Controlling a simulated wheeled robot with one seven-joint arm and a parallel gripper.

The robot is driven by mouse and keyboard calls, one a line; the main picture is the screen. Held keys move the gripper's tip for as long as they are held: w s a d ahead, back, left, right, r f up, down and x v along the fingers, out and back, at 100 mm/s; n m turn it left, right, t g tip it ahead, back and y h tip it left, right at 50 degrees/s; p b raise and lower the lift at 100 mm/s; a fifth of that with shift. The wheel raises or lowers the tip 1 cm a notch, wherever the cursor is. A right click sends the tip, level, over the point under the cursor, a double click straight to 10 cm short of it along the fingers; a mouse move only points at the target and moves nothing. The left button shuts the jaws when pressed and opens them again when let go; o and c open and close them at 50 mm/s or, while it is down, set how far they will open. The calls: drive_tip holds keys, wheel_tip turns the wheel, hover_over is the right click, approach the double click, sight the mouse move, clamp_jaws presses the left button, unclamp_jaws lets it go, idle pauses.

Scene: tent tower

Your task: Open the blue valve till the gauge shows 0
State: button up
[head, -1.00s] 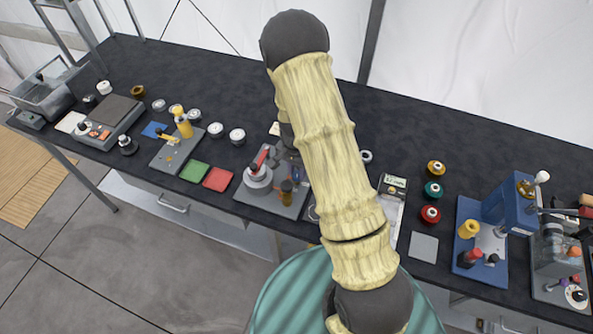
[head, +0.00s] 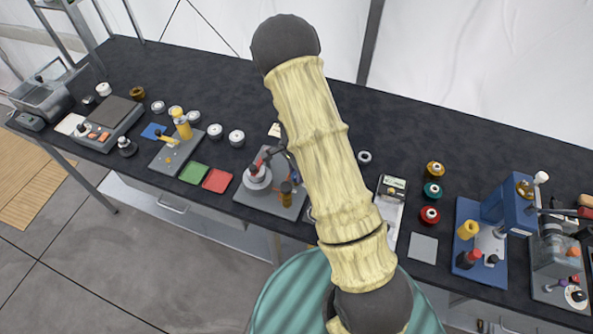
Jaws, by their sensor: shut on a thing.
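My arm hides much of the middle of the table. A dark bit of what looks like my gripper (head: 284,150) shows at the left edge of the arm, over the back of a grey plate (head: 263,204). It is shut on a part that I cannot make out. On this plate stand a round white-grey piece (head: 257,175) with a red and dark lever above it and a small brown-amber fitting (head: 286,193). I cannot pick out the blue valve. No gauge needle or number can be read at this size.
A grey plate with a yellow post (head: 182,126) and green and red pads (head: 217,180) lie left. A white tray with a small display (head: 392,185), several spools (head: 433,190) and a blue stand (head: 507,206) are right.

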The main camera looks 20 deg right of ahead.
drive_tip(key=shift+a, duration=0.1)
drive_tip(key=o, duration=1)
drive_tip(key=shift+r, duration=0.1)
wheel_tip(320, 180, up, 17)
drive_tip(key=b, duration=0.2)
drive_tip(key=shift+w+r, duration=0.15)
drive_tip(key=shift+w, duration=0.2)
drive_tip(key=shift+s+a, duration=0.1)
drive_tip(key=s+r+n+t, duration=0.2)
drive_tip(key=s+n+t, duration=0.1)
drive_tip(key=s+n, duration=1.1)
drive_tip(key=shift+s+r, duration=0.25)
drive_tip(key=shift+s, duration=0.35)
